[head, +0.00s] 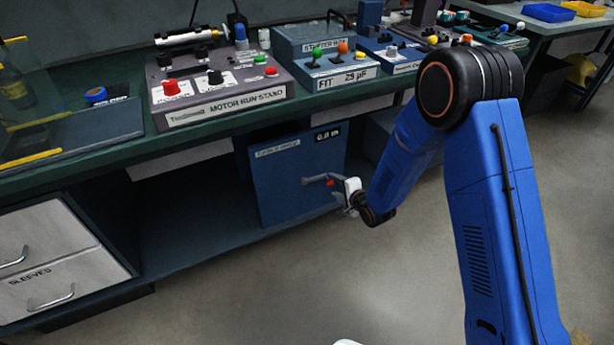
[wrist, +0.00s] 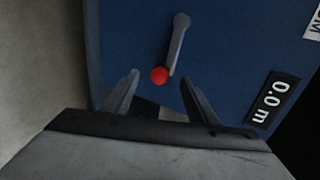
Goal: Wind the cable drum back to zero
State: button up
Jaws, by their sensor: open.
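The cable drum's blue box (head: 285,195) stands under the bench, and its front panel (wrist: 215,60) fills much of the wrist view. Its display (head: 327,135) reads 0.0 m, and the display also shows in the wrist view (wrist: 272,101). A grey crank (wrist: 179,42) with a red knob (wrist: 159,76) is on the panel; the crank (head: 316,179) and knob (head: 330,183) also show in the head view. My gripper (wrist: 158,88) is open, with its fingers pointing at the panel and the knob between and just beyond the fingertips. I see no clear contact. The cable is not visible.
The bench top (head: 120,143) overhangs the box and carries a motor run stand (head: 220,85) and a starter box (head: 345,75). White drawers (head: 50,265) stand at the left. The floor (head: 270,290) in front is clear.

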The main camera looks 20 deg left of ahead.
jog(key=shift+v, duration=2.85)
jog(key=s+d+r+n+h, duration=0.2)
jog(key=d+r+h, duration=0.2)
jog(key=d+r, duration=0.95)
jog(key=s+d+r+n+h, duration=0.1)
jog(key=d+r+n+h, duration=0.15)
jog(key=d+r, duration=1.15)
jog(key=s+d+r+n+g+h, duration=0.2)
jog(key=s+d+r+h, duration=0.1)
jog(key=s+d, duration=1.1)
jog(key=s+d+r+n, duration=0.1)
jog(key=s+d, duration=0.1)
jog(key=s, duration=0.6)
jog(key=s+d+g, duration=0.1)
jog(key=s+d, duration=0.2)
jog(key=s, duration=0.6)
jog(key=shift+r+n+g, duration=0.3)
jog(key=shift+r+n, duration=0.05)
jog(key=shift+r, duration=0.05)
